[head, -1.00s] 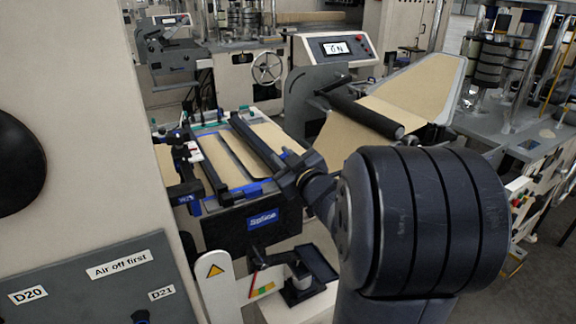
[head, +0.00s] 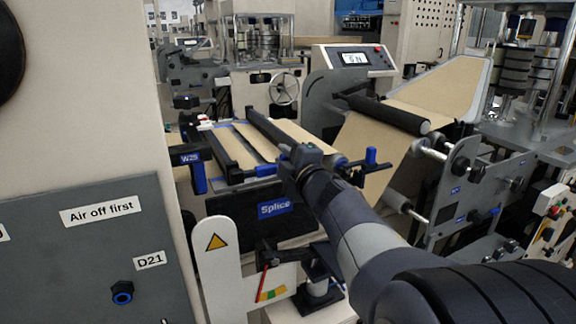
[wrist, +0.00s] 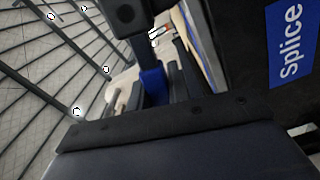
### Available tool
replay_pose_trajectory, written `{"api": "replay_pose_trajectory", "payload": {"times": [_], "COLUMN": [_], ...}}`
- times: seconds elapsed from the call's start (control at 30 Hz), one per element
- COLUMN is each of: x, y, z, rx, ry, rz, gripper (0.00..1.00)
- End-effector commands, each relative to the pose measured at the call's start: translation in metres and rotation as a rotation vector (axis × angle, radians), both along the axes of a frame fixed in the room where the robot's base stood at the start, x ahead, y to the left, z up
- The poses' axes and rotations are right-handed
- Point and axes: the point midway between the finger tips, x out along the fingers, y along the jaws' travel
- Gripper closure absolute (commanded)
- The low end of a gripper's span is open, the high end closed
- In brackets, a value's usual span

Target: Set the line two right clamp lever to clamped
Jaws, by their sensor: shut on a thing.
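The splice table with its blue "Splice" sign (head: 275,207) stands in the middle of the head view. Two dark clamp bars lie across its kraft web; the right bar (head: 262,127) ends at my gripper (head: 298,158). My gripper is shut at the front end of that bar, on what looks like the right clamp lever, which the jaws mostly hide. I cannot tell its angle. A blue-handled part (head: 370,158) stands to the right of my gripper, and another blue handle (head: 198,178) to the left.
A grey panel (head: 90,260) labelled "Air off first" stands close at left. A white post (head: 218,265) with a warning triangle stands before the table. A dark roller (head: 388,115) and grey side frame (head: 455,205) are at right.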

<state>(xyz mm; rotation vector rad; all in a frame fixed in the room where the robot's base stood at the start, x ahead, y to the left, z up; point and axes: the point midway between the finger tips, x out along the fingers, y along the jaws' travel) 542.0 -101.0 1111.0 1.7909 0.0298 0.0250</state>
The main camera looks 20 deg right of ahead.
Motion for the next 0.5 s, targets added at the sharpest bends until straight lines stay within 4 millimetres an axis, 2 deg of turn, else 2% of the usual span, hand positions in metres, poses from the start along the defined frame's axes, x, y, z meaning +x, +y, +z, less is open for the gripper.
{"api": "replay_pose_trajectory", "payload": {"times": [0.03, 0.1, 0.5], "x": [-0.0001, -0.0001, -0.0001], "y": [0.0009, 0.0014, 0.0018], "z": [-0.008, -0.0104, -0.0169], "rx": [-0.034, -0.079, -0.223], "ry": [0.0, -0.002, -0.006], "rz": [0.001, 0.001, 0.0], "gripper": [1.0, 1.0, 1.0]}}
